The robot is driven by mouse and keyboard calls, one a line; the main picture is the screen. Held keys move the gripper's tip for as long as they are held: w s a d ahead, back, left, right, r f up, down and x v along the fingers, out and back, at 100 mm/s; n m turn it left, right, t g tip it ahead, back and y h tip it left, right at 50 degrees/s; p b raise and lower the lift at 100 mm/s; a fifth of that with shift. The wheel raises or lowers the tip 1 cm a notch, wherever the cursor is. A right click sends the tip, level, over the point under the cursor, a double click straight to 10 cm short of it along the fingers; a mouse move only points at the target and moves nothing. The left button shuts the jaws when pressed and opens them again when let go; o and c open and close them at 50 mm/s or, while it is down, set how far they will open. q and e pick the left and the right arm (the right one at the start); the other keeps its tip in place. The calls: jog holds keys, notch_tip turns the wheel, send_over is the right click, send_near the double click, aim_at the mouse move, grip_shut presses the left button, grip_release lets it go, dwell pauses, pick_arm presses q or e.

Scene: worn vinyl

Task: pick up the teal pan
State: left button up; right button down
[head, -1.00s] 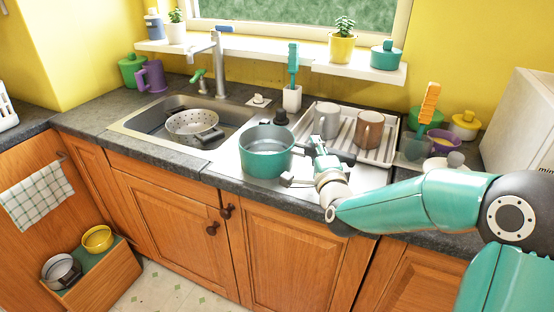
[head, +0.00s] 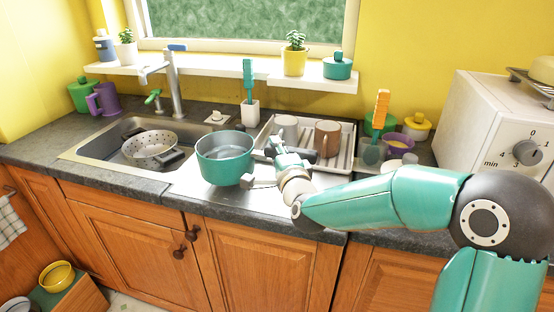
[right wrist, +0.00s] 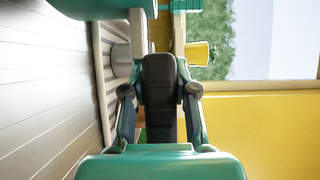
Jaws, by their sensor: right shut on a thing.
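The teal pan (head: 225,160) is at the middle of the counter in the head view, upright, with its open top facing up. My right gripper (head: 277,152) is just right of it and is shut on its dark handle. In the right wrist view the dark handle (right wrist: 160,90) runs between the two fingers, and part of the teal pan body (right wrist: 90,8) shows at the top left. I cannot tell for sure whether the pan's base touches the metal surface. My left gripper is not in view.
A dish rack (head: 345,165) with two mugs stands right behind my gripper. The sink (head: 85,152) with a colander (head: 150,147) is to the left. A white utensil holder (head: 249,115) stands behind the pan. A white oven (head: 480,110) is at the right.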

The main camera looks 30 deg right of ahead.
notch_tip(320, 180, up, 17)
jog(key=p, duration=0.3)
jog(key=shift+f, duration=0.15)
dwell(1.0)
